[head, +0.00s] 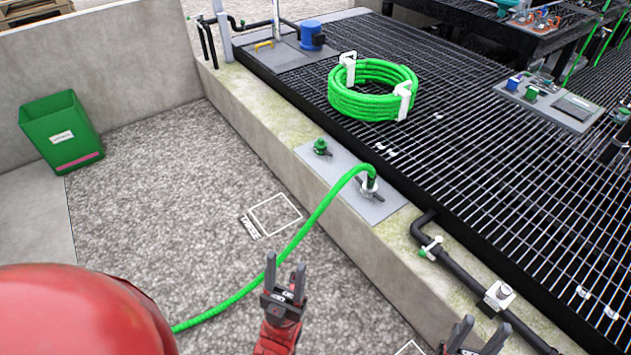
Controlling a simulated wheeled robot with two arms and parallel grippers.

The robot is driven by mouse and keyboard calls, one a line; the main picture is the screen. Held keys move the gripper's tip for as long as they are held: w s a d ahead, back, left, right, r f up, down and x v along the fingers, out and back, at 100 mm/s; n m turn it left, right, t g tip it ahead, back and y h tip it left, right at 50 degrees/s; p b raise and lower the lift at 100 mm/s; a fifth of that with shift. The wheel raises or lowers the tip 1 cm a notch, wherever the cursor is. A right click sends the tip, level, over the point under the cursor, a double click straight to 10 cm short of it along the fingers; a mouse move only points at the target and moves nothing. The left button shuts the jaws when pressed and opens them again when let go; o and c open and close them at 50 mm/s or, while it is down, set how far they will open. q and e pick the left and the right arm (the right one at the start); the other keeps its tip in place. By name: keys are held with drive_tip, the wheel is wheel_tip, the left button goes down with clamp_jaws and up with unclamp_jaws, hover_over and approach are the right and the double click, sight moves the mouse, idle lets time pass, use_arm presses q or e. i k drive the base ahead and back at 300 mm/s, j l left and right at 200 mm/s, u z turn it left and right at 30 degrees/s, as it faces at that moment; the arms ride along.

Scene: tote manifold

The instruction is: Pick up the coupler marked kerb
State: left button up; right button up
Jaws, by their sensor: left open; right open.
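A green hose (318,213) runs from the lower left up to a grey plate (390,207) on the concrete kerb. Its upper end bends down into a coupler (371,183) with a white collar, on a dark fitting; any marking is too small to read. My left gripper (285,264) is open and empty, below and left of that coupler, and its left finger overlaps the hose in the picture. My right gripper (484,325) is open and empty at the bottom edge, right of and below the plate. The hose's other end is hidden behind my red body part.
A green capped fitting (320,146) stands on the same plate. A coiled green hose (370,102) lies on the black grating (480,170). A black pipe with valves (458,272) runs along the kerb. A green bin (62,130) stands left; the gravel between is mostly clear.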

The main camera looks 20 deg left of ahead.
sight(369, 188)
drive_tip(key=u, duration=0.2)
drive_tip(key=i+j, duration=0.4)
drive_tip(key=i, duration=0.25)
drive_tip(key=i+j+z, duration=0.15)
drive_tip(key=i+j, duration=0.3)
drive_tip(key=i, duration=0.15)
drive_tip(key=i+j, duration=0.5)
drive_tip(key=i+l+z, duration=0.05)
drive_tip(key=i, duration=0.1)
